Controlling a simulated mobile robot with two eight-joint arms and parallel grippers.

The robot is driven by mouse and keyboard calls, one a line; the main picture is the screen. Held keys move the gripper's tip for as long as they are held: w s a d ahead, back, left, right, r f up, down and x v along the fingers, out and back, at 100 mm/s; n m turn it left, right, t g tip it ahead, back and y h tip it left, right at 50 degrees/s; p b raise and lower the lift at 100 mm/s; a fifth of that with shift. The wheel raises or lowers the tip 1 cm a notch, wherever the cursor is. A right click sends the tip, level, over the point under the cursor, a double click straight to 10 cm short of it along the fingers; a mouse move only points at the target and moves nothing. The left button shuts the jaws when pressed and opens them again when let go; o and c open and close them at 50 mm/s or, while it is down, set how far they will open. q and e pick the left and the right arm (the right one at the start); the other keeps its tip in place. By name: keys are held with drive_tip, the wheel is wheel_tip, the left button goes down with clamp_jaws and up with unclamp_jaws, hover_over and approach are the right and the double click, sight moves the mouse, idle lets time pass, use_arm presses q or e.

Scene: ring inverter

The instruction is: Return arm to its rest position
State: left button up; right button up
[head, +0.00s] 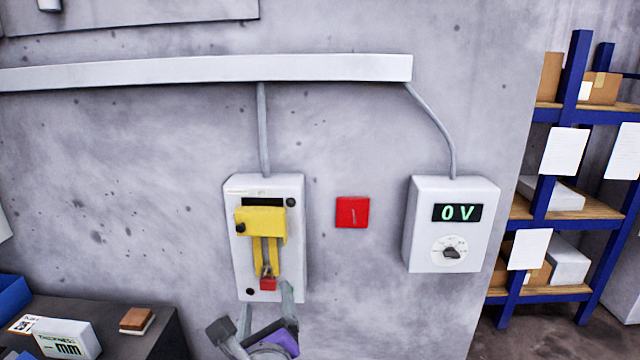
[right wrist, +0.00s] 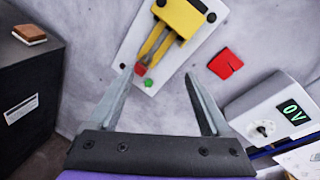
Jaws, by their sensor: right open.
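My right gripper (head: 266,302) is at the bottom of the head view, just below the switch box on the wall. In the right wrist view its two fingers (right wrist: 155,90) are spread apart with nothing between them. The white switch box (head: 237,270) carries a yellow lever handle (head: 262,222) with a red piece (head: 268,284) at its lower end. The yellow handle (right wrist: 180,18) and red piece (right wrist: 141,69) also show in the right wrist view, beyond the fingertips. A green spot (right wrist: 149,83) shows beside the red piece there. My left gripper is not seen.
A red square (head: 352,212) is on the wall right of the switch box. A white meter box (head: 420,230) reads 0 V and has a dial. A dark bench (head: 130,310) with small boxes stands lower left. Blue shelving (head: 548,190) stands at right.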

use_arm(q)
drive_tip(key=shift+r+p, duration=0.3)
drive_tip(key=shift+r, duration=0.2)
use_arm(e)
drive_tip(key=s+d+f+n+g+h, duration=0.1)
drive_tip(key=s+d+f+n+g, duration=0.2)
drive_tip(key=s+d+f+n, duration=0.3)
drive_tip(key=s+d+f+n+g, duration=0.4)
drive_tip(key=s+d+f+n, duration=0.2)
drive_tip(key=d+f+n, duration=0.5)
drive_tip(key=s+d+f+n+g+h, duration=0.1)
drive_tip(key=s+d+f+n+g, duration=0.2)
drive_tip(key=s+d+f+n, duration=0.3)
drive_tip(key=d+f+n, duration=0.3)
drive_tip(key=f+n, duration=0.2)
drive_tip(key=shift+s+d+f+g+h, duration=0.15)
drive_tip(key=shift+s+f+g+h, duration=0.05)
drive_tip(key=shift+s+g+h, duration=0.1)
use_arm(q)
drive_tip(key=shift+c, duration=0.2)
